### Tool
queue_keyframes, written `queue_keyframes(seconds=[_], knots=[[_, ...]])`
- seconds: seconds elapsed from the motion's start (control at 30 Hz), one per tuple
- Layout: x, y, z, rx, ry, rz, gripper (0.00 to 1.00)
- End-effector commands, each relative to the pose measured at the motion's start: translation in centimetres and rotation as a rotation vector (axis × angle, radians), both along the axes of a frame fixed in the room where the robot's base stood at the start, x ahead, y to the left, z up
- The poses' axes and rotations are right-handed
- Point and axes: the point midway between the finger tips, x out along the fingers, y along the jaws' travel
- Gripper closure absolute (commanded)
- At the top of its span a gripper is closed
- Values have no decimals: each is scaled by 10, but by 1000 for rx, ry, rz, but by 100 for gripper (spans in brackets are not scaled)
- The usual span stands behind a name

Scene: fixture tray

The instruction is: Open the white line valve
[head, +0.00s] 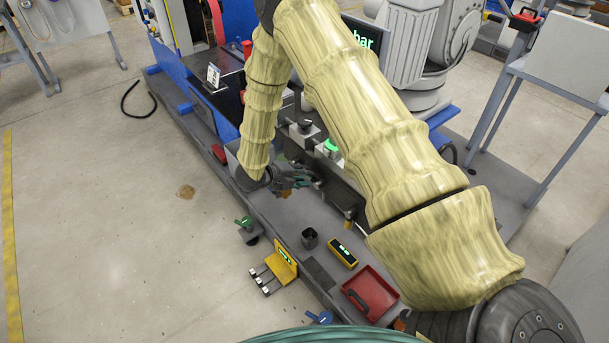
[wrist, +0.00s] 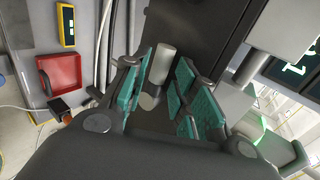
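My gripper (wrist: 168,72) is open in the wrist view, its two teal-padded fingers on either side of a pale cylindrical handle (wrist: 162,64). The handle lies between the fingertips against a dark surface, with a small pale round part (wrist: 148,101) below it. Whether a pad touches the handle cannot be told. This handle looks like the white line valve, but no label shows. In the head view my gripper (head: 292,176) is low beside the dark bench front, and my arm partly hides that area; the valve cannot be made out there.
A red tray (head: 371,292), a yellow meter (head: 344,253) and a dark cup (head: 310,238) stand on the ledge. Grey pipes (wrist: 118,40) run near the left finger. Open floor lies left.

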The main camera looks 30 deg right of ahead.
Motion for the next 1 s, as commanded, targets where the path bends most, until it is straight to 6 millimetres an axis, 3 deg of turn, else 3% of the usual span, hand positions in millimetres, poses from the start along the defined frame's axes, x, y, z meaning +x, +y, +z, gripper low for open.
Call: queue_keyframes(seconds=[0.47,0.63,1.0], knots=[[1,-9,-6,0,0,2,72],[1,-9,-6,0,0,2,100],[-4,-16,-7,-1,19,-10,100]])
